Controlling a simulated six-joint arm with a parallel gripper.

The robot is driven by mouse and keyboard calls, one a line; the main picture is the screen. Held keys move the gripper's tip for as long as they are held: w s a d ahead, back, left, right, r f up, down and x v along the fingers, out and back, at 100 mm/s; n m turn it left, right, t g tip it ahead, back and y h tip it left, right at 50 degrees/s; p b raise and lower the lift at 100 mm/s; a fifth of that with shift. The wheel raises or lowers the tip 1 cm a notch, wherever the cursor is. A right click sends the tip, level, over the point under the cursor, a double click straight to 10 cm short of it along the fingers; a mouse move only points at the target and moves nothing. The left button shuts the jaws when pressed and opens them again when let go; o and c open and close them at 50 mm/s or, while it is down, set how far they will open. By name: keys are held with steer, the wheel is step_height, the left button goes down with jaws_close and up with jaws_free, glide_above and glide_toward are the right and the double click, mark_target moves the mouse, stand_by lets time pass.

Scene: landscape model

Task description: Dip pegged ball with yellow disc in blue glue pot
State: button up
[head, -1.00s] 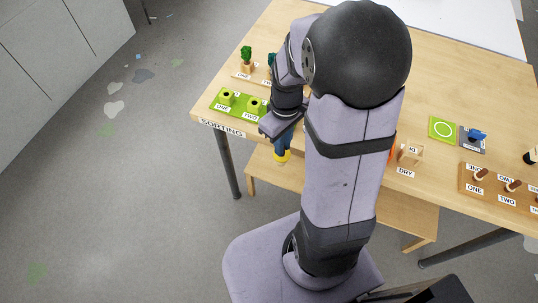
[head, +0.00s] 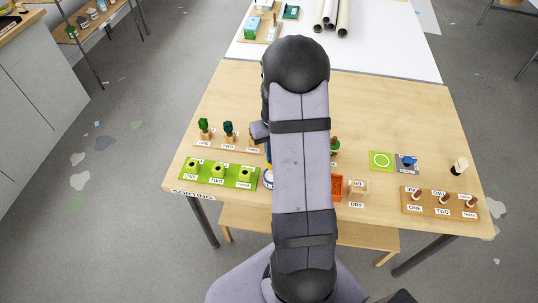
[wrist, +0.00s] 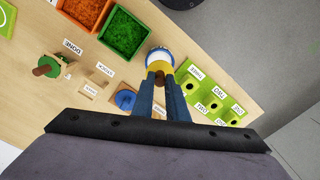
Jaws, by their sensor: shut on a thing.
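My gripper (wrist: 160,82) is shut on a brown peg (wrist: 159,74), whose yellow disc (wrist: 158,68) shows just beyond the fingertips in the wrist view. The ball is hidden under the disc. A round white pot with a blue rim (wrist: 160,53) lies right behind the disc, partly covered by it. I cannot tell whether the ball is inside the pot or above it. In the head view the pot (head: 268,183) shows at the left edge of my arm, beside the green board. My arm hides most of the gripper there.
A green board (head: 208,174) with several yellow-green holed blocks stands left of the pot. Orange (wrist: 86,10) and green (wrist: 125,32) trays stand close by. Small trees (head: 228,130) stand behind the board. A rack with brown pegs (head: 440,203) is far right.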

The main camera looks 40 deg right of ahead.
steer(key=shift+f, duration=0.2)
steer(key=shift+f+b, duration=1.3)
steer(key=shift+f, duration=0.2)
steer(key=shift+r, duration=0.15)
stand_by(0.7)
steer(key=shift+r+p, duration=1.8)
steer(key=shift+r, duration=0.05)
